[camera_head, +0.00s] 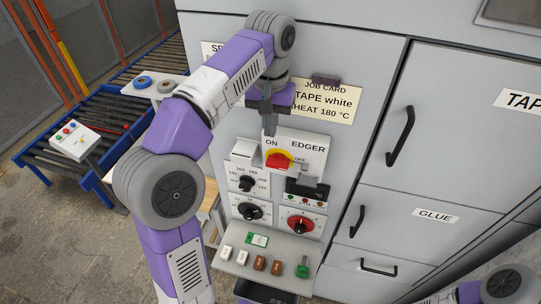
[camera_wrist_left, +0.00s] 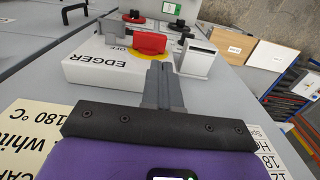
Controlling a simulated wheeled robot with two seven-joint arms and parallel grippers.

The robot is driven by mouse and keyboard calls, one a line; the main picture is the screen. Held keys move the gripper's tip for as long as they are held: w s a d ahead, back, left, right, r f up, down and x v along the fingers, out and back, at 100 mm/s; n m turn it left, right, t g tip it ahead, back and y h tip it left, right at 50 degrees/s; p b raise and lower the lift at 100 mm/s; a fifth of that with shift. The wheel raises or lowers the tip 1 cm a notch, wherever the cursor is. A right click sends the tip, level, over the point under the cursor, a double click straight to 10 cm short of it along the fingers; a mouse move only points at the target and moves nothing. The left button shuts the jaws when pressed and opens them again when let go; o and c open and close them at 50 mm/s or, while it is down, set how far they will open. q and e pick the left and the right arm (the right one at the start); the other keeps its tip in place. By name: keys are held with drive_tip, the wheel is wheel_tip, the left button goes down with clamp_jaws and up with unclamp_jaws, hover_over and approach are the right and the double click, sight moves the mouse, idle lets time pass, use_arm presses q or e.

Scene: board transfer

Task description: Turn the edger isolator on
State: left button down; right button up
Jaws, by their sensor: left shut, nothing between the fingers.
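The edger isolator is a white box (camera_head: 313,146) marked EDGER on the grey cabinet front. Its red handle (camera_head: 279,160) sits on a yellow plate, with ON printed at upper left and OFF at right. I cannot tell for sure which mark the handle points to. My left gripper (camera_head: 269,131) is shut and empty, at the top edge of the box just above the ON mark. In the left wrist view the shut fingertips (camera_wrist_left: 159,66) are in front of the red handle (camera_wrist_left: 149,43); whether they touch it is unclear. My right gripper is out of view.
Black knobs (camera_head: 248,184) and a red knob (camera_head: 300,223) lie below. A shelf (camera_head: 240,262) holds several small parts. A job card (camera_head: 331,100) is above.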

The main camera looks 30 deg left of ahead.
sight(271, 161)
use_arm(q)
wheel_tip(271, 161, down, 9)
drive_tip(key=shift+w+f+b, duration=0.1)
drive_tip(key=shift+w+b, duration=0.05)
drive_tip(key=shift+b, duration=0.55)
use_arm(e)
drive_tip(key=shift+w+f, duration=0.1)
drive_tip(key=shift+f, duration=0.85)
